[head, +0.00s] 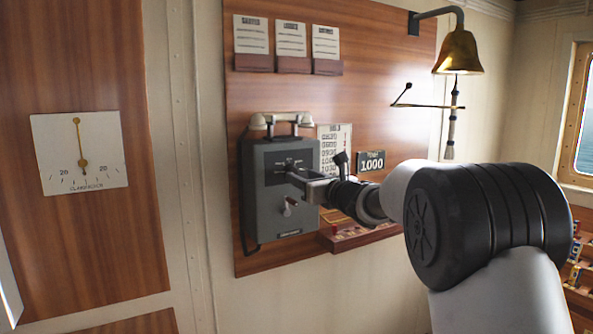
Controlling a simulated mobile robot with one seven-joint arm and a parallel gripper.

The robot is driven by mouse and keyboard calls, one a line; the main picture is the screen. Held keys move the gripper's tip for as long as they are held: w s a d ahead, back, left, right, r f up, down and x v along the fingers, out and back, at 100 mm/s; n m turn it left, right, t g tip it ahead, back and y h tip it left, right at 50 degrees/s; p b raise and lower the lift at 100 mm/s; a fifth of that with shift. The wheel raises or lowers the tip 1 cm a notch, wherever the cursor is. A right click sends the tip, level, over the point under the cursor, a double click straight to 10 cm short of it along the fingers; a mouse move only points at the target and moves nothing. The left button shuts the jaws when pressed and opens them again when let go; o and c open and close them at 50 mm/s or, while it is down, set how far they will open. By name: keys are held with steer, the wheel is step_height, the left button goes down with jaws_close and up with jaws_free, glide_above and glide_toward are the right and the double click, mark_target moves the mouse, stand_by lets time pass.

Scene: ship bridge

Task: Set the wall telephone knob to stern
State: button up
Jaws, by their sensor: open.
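The wall telephone is a grey box (262,210) on a wooden panel, with a pale handset (282,121) resting across its top. A small dark dial plate is on the upper front of the box, and my gripper (291,170) is right at it. The knob there is mostly hidden behind the fingers, so its setting cannot be read. My gripper is open; whether the fingers touch the knob cannot be told. A small crank with a pale handle (288,207) is lower on the box front. My arm reaches in from the right.
A brass bell (458,54) with a hanging rope (451,125) is at the upper right. A small shelf (358,237) is below my wrist. A clinometer (80,153) is at left.

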mark_target(294, 172)
steer(key=shift+p+x, duration=0.45)
steer(key=shift+x, duration=1.85)
steer(key=shift+c, duration=0.3)
steer(key=c, duration=1)
